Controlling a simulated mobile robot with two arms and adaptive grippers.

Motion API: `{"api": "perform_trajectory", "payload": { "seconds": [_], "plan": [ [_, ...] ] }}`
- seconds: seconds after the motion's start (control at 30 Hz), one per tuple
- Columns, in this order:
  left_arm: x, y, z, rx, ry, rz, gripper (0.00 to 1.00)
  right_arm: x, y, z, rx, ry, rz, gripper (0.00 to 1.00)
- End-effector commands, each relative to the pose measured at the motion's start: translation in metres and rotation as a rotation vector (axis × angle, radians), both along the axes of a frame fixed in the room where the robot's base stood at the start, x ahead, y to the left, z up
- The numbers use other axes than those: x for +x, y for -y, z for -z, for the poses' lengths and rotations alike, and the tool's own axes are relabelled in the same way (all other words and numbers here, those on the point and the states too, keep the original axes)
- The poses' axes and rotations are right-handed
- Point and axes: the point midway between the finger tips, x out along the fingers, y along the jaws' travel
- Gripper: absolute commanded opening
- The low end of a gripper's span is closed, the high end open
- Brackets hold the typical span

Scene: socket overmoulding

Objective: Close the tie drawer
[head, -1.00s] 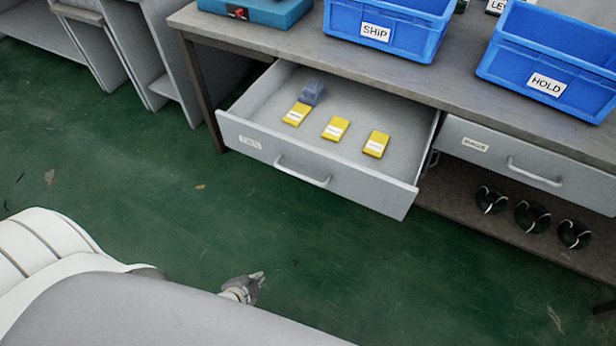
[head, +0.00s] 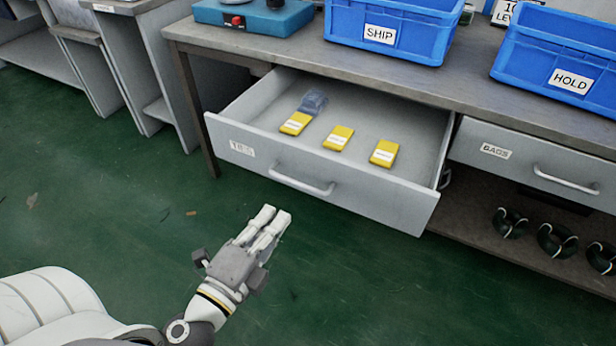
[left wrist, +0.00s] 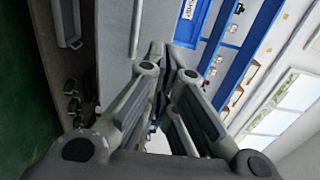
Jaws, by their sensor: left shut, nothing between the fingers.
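The tie drawer (head: 330,187) is pulled out from under the workbench in the head view, with a bar handle (head: 302,184) on its front and a label at its left end. Several yellow packs (head: 338,138) and a bluish clear bag (head: 313,102) lie inside it. My left gripper (head: 270,222) is shut and empty. It is in front of the drawer, below and left of the handle in the picture, apart from the drawer front. The shut fingers (left wrist: 178,75) also fill the middle of the left wrist view. My right gripper is not in view.
The closed bags drawer (head: 536,164) is to the right. Blue SHIP (head: 388,32) and HOLD (head: 560,55) bins and a teal device (head: 254,16) stand on the workbench (head: 300,51). Dark coils (head: 556,240) lie on the lower shelf.

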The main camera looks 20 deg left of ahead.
Motion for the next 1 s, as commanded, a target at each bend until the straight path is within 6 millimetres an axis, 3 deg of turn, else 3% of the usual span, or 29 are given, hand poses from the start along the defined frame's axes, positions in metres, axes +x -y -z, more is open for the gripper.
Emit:
{"api": "perform_trajectory", "payload": {
  "seconds": [0.33, 0.77, 1.0],
  "plan": [
    [0.028, 0.002, -0.005, 0.001, 0.005, 0.002, 0.0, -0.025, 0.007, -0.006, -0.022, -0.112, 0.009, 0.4],
    [0.079, 0.006, -0.003, 0.001, 0.004, 0.0, 0.0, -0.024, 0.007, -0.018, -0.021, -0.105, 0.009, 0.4],
    [0.11, 0.008, -0.002, 0.002, 0.004, 0.0, 0.0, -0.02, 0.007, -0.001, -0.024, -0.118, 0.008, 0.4]
  ]
}}
